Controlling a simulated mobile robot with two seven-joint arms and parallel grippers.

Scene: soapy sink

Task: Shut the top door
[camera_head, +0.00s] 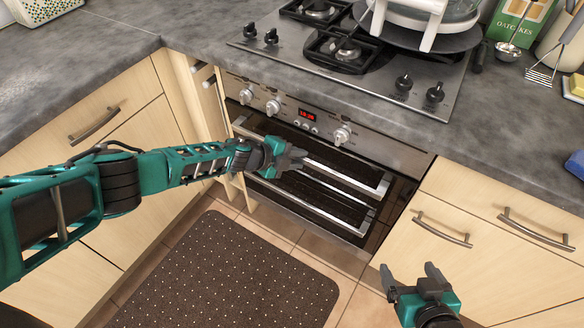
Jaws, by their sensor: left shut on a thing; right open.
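The oven (325,120) is built in under the counter, with knobs and a red lit display on its panel. Its top door (262,128) has a long silver handle bar (345,176) and appears to stand out a little from the oven front; how far is hard to tell. My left gripper (298,158) is at the middle of this bar, shut on it, and hides part of it. A lower door (310,215) with its own bar is below. My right gripper (408,278) is open and empty, low at the right, apart from the oven.
A narrow cabinet front (210,105) stands ajar left of the oven. Drawers with handles (440,230) are on the right. A dotted mat (230,275) lies on the floor in front.

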